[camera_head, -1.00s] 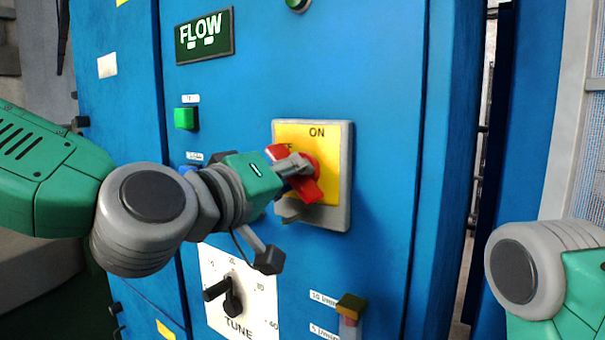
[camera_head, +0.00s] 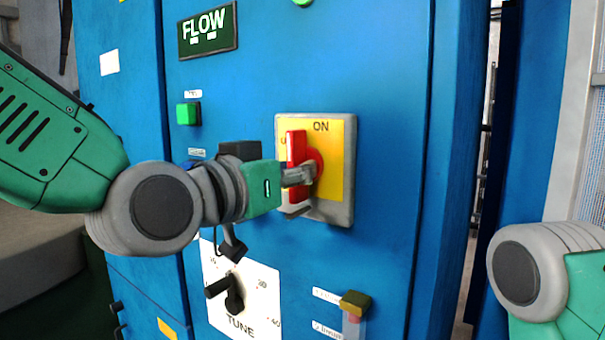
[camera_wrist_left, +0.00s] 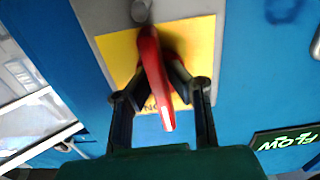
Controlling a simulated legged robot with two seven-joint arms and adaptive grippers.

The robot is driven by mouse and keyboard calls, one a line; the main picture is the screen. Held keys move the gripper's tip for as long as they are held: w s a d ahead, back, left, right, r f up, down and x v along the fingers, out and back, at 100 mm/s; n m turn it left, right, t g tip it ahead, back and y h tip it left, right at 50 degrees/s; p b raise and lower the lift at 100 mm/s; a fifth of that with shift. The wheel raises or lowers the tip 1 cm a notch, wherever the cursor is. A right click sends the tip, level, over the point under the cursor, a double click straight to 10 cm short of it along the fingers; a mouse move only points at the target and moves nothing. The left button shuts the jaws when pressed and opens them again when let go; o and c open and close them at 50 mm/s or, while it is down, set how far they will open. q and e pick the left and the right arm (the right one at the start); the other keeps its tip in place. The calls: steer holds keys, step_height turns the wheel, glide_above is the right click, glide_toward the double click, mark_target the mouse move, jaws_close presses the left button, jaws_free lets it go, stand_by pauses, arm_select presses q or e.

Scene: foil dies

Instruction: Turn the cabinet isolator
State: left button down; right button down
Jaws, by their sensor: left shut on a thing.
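The cabinet isolator is a red handle (camera_head: 297,152) on a yellow plate (camera_head: 337,165) with a grey frame, marked ON at the top. In the head view the handle stands about upright. My left gripper (camera_head: 300,177) is shut on the handle, and its fingers hide part of it and of the plate's left side. In the left wrist view the red handle (camera_wrist_left: 154,75) lies between the two dark fingers (camera_wrist_left: 160,85), in front of the yellow plate. My right gripper is out of view; only part of my right arm shows at the right edge.
The blue cabinet (camera_head: 385,90) fills the middle. A FLOW sign (camera_head: 208,32) and a green button (camera_head: 188,114) sit upper left of the isolator. A TUNE dial (camera_head: 234,298) is below left. A small yellow-topped switch (camera_head: 354,302) is below. A gap is right of the cabinet.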

arm_select(q)
steer(key=shift+w+r+m, duration=0.1)
steer(key=shift+r+m, duration=0.3)
steer(key=c, duration=1.6)
jaws_free()
steer(key=shift+a, duration=0.1)
steer(key=shift+s+a, duration=0.15)
steer(key=shift+s, duration=0.1)
steer(key=shift+f, duration=0.1)
steer(key=shift+a+f, duration=0.1)
